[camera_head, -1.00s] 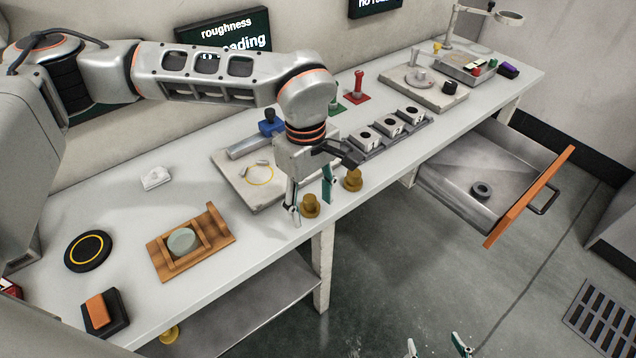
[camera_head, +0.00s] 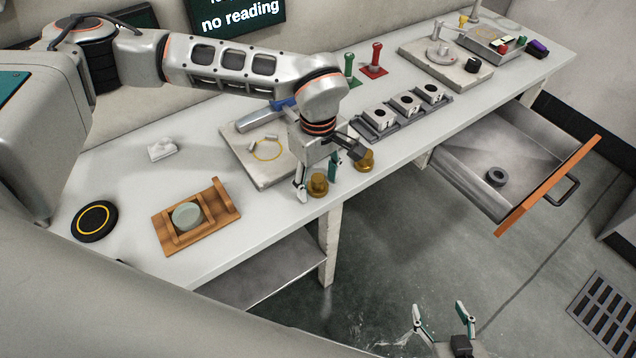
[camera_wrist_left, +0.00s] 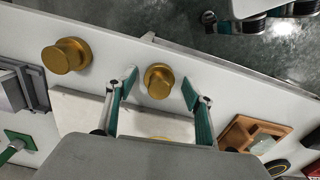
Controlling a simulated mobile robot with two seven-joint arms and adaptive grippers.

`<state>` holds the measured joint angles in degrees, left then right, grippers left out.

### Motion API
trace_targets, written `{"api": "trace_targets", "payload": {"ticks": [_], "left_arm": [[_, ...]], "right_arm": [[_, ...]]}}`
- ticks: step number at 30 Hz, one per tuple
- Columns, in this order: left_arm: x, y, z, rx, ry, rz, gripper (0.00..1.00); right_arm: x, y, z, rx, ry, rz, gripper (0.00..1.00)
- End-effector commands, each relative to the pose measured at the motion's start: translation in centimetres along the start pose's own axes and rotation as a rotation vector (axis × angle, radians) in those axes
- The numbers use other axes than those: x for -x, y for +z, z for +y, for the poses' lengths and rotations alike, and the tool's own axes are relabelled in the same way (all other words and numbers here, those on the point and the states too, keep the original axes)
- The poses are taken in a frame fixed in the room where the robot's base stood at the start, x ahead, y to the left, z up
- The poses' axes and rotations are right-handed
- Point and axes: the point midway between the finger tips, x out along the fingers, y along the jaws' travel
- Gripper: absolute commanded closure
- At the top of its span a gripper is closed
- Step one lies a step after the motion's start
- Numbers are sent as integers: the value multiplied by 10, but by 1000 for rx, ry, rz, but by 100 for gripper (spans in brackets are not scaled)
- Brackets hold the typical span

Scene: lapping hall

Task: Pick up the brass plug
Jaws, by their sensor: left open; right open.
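Two similar brass plugs stand near the bench's front edge. One brass plug (camera_head: 318,184) is between the open fingers of my left gripper (camera_head: 318,180). In the left wrist view this plug (camera_wrist_left: 158,81) shows between the teal fingertips of the left gripper (camera_wrist_left: 160,86), with gaps on both sides. The other brass plug (camera_head: 367,160) stands just to the right, partly behind the gripper; it is outside the fingers in the left wrist view (camera_wrist_left: 67,56). My right gripper (camera_head: 439,312) is open and empty over the floor at the bottom.
A stone plate (camera_head: 262,178) lies behind the nearer plug. A wooden cradle with a grey disc (camera_head: 233,213) is to the left, and a rack of white blocks (camera_head: 385,132) to the right. An open drawer (camera_head: 450,172) juts out at the right.

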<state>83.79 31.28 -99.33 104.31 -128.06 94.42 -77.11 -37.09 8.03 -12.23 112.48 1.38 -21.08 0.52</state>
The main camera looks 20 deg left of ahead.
Motion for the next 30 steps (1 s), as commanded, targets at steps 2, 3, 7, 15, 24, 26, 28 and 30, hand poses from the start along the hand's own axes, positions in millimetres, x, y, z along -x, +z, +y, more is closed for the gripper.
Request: {"api": "trace_targets", "payload": {"ticks": [2, 3, 7, 15, 24, 26, 28, 30], "left_arm": [[-1, 0, 0, 0, 1, 0, 48], [-1, 0, 0, 0, 1, 0, 48], [-1, 0, 0, 0, 1, 0, 50], [0, 0, 1, -1, 3, 0, 99], [3, 0, 1, -1, 3, 0, 99], [7, 0, 2, -1, 4, 1, 99], [13, 0, 2, -1, 6, 1, 99], [23, 0, 2, -1, 6, 1, 99]], "right_arm": [[0, -2, 0, 0, 1, 4, 36], [0, -3, 1, 0, 1, 5, 36], [0, -3, 1, 0, 1, 5, 36], [0, 0, 0, 0, 1, 1, 36], [0, 3, 0, 0, 0, -5, 36], [0, 3, 0, 0, 0, -5, 36], [0, 3, 0, 0, 0, -5, 36], [0, 2, 0, 0, 0, -5, 36]]}}
